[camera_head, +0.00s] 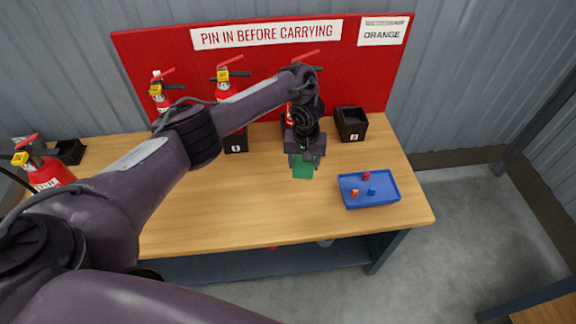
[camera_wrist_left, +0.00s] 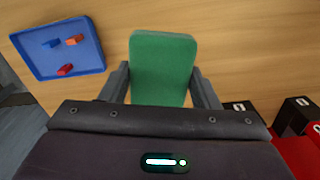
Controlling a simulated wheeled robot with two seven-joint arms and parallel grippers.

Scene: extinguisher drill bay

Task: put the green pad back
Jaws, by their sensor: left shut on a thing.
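The green pad (camera_head: 303,166) hangs below my left gripper (camera_head: 303,158) in the head view, over the right half of the wooden bench (camera_head: 225,198). In the left wrist view the green pad (camera_wrist_left: 163,66) is a flat rounded block between the two fingers of my left gripper (camera_wrist_left: 164,88), which is shut on it. Whether the pad touches the bench is hard to tell. My right gripper is not in view.
A blue tray (camera_head: 384,202) with several small red, orange and blue pieces lies right of the pad. Black boxes (camera_head: 351,123) stand along the back by a red board (camera_head: 190,62). Red extinguishers (camera_head: 47,172) stand left and behind. Bench middle is clear.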

